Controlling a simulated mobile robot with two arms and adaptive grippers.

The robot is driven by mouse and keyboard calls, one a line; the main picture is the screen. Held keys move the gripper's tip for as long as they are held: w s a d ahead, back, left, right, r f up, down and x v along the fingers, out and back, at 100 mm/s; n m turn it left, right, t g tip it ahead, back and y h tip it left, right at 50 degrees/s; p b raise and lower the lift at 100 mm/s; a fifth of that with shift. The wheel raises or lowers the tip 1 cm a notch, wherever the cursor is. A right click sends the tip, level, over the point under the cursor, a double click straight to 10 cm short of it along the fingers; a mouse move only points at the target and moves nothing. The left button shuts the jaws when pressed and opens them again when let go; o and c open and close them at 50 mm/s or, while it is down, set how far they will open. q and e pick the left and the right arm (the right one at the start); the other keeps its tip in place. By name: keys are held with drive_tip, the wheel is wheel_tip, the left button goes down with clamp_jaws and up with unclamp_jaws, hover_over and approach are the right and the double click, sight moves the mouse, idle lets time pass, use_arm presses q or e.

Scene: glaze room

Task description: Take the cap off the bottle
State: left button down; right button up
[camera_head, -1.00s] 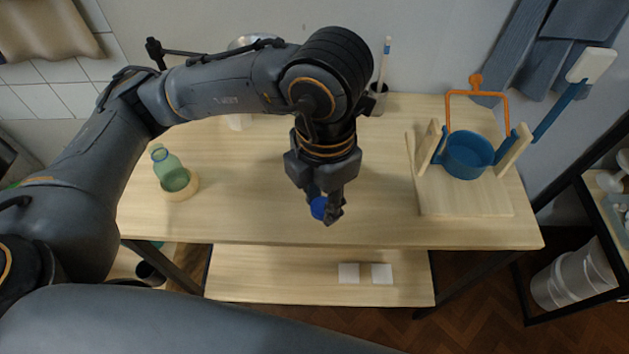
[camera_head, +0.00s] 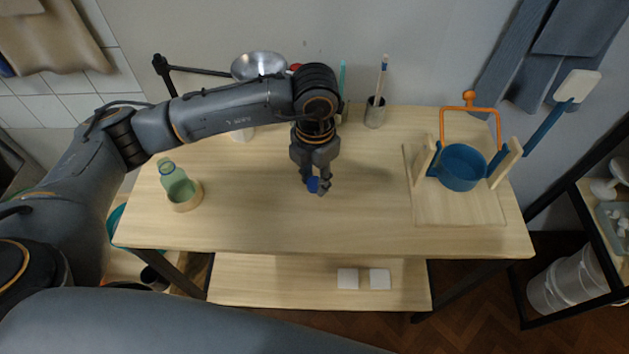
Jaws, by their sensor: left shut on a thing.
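A green translucent bottle (camera_head: 172,175) stands at the left of the table, tilted slightly in the picture, in a round wooden ring holder (camera_head: 186,204). No cap shows on its open-looking neck. My left gripper (camera_head: 318,188) is shut on a blue cap (camera_head: 312,184), well to the right of the bottle. The cap is partly hidden by the fingers. It is low over the middle of the table; I cannot tell whether it touches the top. My right gripper is not in view.
The wooden table (camera_head: 370,215) is clear in the middle and front. A wooden stand (camera_head: 433,208) with a blue pot (camera_head: 461,168) and orange handle is at the right. A brush cup (camera_head: 375,114) and a metal bowl (camera_head: 259,66) are at the back. White squares (camera_head: 348,278) lie on the lower shelf.

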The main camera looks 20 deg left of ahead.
sight(314, 179)
use_arm(q)
drive_tip(key=shift+w+a+f, duration=0.1)
drive_tip(key=shift+w+f, duration=0.15)
drive_tip(key=shift+f, duration=0.1)
wheel_tip(314, 179, down, 3)
drive_tip(key=shift+w+f+p, duration=0.1)
drive_tip(key=shift+f+p, duration=0.1)
drive_tip(key=shift+p, duration=0.75)
drive_tip(key=shift+f, duration=0.1)
drive_tip(key=c, duration=1.4)
unclamp_jaws()
drive_tip(key=shift+f+b, duration=0.1)
drive_tip(key=shift+b, duration=0.2)
drive_tip(key=shift+c, duration=0.2)
drive_tip(key=o, duration=0.4)
drive_tip(key=shift+o, duration=0.2)
